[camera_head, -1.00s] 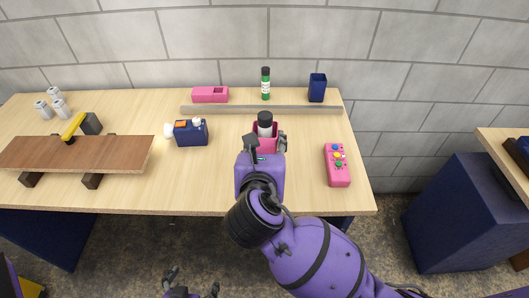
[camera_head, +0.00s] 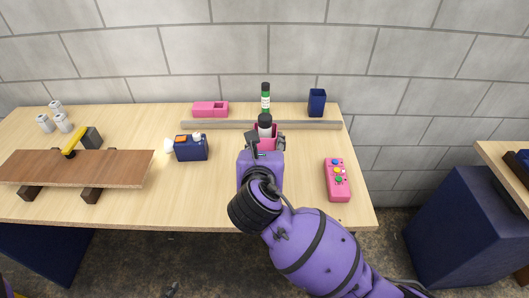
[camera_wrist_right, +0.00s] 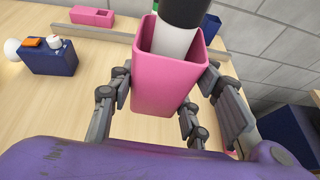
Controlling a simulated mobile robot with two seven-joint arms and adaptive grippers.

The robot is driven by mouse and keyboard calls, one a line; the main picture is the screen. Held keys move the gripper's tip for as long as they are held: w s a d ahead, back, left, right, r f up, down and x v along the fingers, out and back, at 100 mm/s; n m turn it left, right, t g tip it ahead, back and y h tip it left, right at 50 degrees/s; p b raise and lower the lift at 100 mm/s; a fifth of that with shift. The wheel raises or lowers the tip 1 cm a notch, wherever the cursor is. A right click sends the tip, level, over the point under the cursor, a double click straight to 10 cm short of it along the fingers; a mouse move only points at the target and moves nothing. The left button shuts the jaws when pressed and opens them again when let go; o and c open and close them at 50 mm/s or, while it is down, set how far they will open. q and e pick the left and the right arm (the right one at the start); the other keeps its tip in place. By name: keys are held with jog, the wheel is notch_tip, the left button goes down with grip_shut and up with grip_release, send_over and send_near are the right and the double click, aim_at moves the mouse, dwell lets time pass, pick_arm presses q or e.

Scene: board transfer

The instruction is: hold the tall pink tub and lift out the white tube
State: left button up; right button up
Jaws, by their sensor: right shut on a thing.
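The tall pink tub (camera_head: 268,144) is held in my right gripper (camera_head: 265,142), near the middle back of the table. In the right wrist view the tub (camera_wrist_right: 165,85) stands between the fingers of my right gripper (camera_wrist_right: 160,100), which are shut on its sides. The white tube (camera_wrist_right: 173,42) stands inside the tub with its dark cap above the rim; the cap end of the tube (camera_head: 265,121) also shows in the head view. The tube's lower part is hidden in the tub. Only a fingertip of my left gripper (camera_head: 172,289) shows at the bottom edge, away from the tub.
A grey rail (camera_head: 220,125) runs along the table's back. Behind it are a pink box (camera_head: 210,109), a green-labelled bottle (camera_head: 265,103) and a blue cup (camera_head: 317,103). A navy box (camera_head: 190,149) stands left, a pink button box (camera_head: 337,180) right. A brown board (camera_head: 85,168) lies far left.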

jog(key=shift+w, duration=1.45)
